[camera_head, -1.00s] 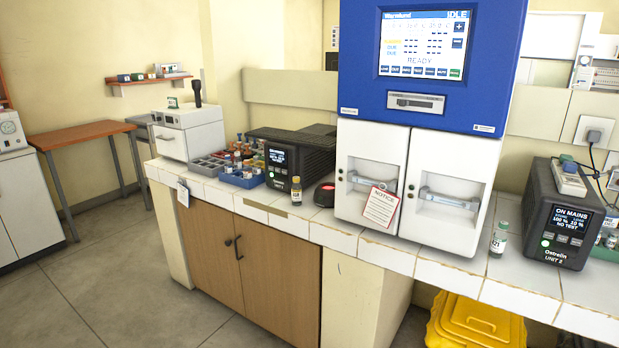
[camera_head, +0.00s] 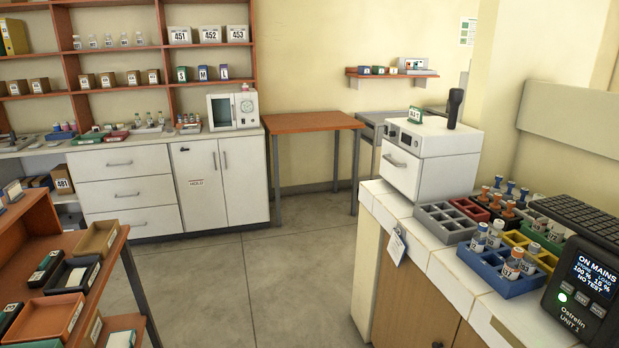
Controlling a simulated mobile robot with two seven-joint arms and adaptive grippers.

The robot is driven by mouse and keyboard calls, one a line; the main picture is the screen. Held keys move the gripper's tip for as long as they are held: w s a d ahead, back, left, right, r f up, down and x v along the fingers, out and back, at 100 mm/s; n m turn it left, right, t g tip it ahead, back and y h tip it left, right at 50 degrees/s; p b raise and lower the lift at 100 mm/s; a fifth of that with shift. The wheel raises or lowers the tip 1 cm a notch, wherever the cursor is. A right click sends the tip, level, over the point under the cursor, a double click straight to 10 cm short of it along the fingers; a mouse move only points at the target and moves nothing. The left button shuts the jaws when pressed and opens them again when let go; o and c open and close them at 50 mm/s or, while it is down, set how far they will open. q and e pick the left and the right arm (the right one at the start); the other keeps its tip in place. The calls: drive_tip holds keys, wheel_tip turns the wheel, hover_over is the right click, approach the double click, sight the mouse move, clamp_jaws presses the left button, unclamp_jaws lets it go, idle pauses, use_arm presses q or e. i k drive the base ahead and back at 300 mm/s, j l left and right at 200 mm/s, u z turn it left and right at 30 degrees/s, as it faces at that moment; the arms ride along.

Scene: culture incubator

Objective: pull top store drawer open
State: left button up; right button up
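The white store cabinet stands against the back wall at the left, with a stack of three drawers on its left side. The top drawer (camera_head: 122,163) has a dark bar handle (camera_head: 119,164) and looks shut, with its front flush with the drawers below. The middle drawer (camera_head: 127,193) and the bottom drawer (camera_head: 133,222) also look shut. Neither of my grippers is in view.
An orange-brown rack with trays (camera_head: 97,238) stands at the front left, partly in line with the drawers. A tiled bench (camera_head: 444,268) runs along the right. Grey floor (camera_head: 250,270) lies clear between them. A wooden table (camera_head: 312,122) stands right of the cabinet.

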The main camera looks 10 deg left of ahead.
sight(133, 161)
drive_tip(key=i+j+u, duration=0.1)
drive_tip(key=i+u, duration=0.3)
drive_tip(key=i, duration=0.45)
drive_tip(key=i+l+u, duration=0.15)
drive_tip(key=i+u, duration=0.25)
drive_tip(key=i, duration=0.4)
drive_tip(key=i+l+u, duration=0.15)
drive_tip(key=i, duration=1.5)
drive_tip(key=i+u, duration=0.2)
drive_tip(key=i, duration=0.4)
drive_tip(key=i+l+u, duration=0.2)
drive_tip(key=i, duration=0.35)
